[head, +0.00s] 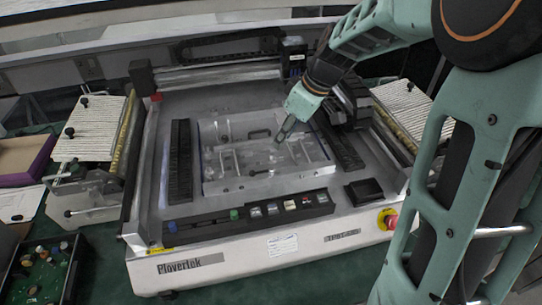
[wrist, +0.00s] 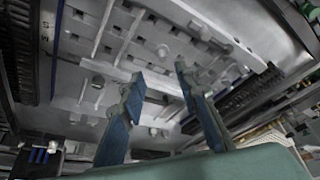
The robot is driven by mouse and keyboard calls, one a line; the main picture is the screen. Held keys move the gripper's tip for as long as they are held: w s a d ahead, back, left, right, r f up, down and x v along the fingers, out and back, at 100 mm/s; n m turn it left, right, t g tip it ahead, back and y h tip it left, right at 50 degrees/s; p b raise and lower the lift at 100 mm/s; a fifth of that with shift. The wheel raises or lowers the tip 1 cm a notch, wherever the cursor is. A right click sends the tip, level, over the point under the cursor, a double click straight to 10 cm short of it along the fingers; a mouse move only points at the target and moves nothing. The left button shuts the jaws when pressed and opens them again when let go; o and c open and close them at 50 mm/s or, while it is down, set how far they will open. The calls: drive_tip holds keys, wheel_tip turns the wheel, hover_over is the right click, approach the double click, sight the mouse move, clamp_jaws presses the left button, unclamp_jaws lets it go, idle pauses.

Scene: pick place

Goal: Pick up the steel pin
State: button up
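My gripper (head: 283,136) hangs over the metal fixture plate (head: 235,186) in the middle of the machine. In the wrist view my gripper (wrist: 159,80) has its two blue-grey fingers apart, with nothing seen held between them. Several small metal pegs and bolt heads stand on the plate, such as a round-topped peg (wrist: 162,52) just beyond the fingertips and another peg (wrist: 97,80) to their left. I cannot tell which of these is the steel pin. In the head view a small dark rod-like piece (head: 258,172) lies near the plate's front edge.
The machine (head: 225,261) has a front panel with buttons (head: 255,211) and a red emergency stop (head: 387,219). Black slotted rails (head: 180,160) flank the plate. A purple-edged box (head: 25,158) and a circuit board (head: 42,270) are at left. Raised ribs cross the plate.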

sight(273, 154)
drive_tip(key=shift+x, duration=1.1)
drive_tip(key=shift+s+x, duration=0.15)
drive_tip(key=shift+x, duration=1.2)
drive_tip(key=shift+s+x, duration=0.15)
drive_tip(key=shift+x, duration=1.25)
drive_tip(key=shift+c, duration=0.2)
clamp_jaws()
